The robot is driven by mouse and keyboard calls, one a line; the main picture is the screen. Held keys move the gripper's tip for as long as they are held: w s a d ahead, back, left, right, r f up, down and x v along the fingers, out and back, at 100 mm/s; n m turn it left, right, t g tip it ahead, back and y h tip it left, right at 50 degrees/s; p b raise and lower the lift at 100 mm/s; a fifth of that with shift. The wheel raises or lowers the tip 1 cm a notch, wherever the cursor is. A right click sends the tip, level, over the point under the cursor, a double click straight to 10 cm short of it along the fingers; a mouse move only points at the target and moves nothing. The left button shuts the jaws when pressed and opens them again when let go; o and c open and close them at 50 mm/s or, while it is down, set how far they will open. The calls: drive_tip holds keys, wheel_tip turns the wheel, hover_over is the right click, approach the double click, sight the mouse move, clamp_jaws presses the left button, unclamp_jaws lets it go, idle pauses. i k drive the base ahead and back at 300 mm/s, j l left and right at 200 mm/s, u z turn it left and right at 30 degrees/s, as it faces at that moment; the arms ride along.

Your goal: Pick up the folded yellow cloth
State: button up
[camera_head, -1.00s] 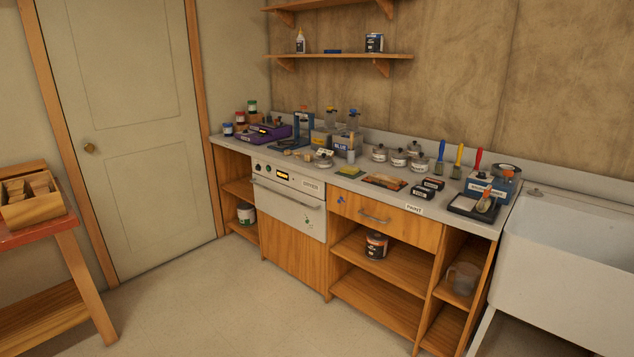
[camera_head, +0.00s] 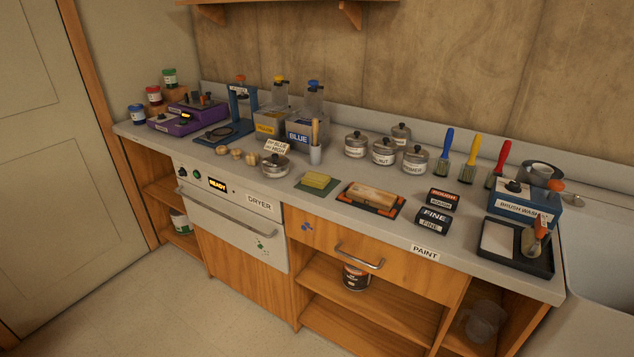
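The folded yellow cloth (camera_head: 317,180) lies on a flat green mat (camera_head: 310,190) on the grey worktop, near its front edge and a little right of the dryer. It looks flat, with nothing on top of it. My gripper is not in view, and no part of my arm shows.
A wooden block on a tray (camera_head: 372,198) lies right of the cloth. A small pot with a sign (camera_head: 272,163) stands to its left, and a cup with a wooden handle (camera_head: 315,153) behind it. Lidded pots (camera_head: 384,151) stand behind right. The drawer handle (camera_head: 358,257) juts out below.

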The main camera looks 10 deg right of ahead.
sight(312, 178)
drive_tip(key=i+j, duration=0.15)
drive_tip(key=i, duration=0.25)
drive_tip(key=i+j, duration=0.2)
drive_tip(key=i, duration=0.25)
drive_tip(key=i+j, duration=0.15)
drive_tip(key=i, duration=0.25)
drive_tip(key=i+j+u, duration=0.1)
drive_tip(key=i, duration=0.35)
drive_tip(key=j, duration=0.1)
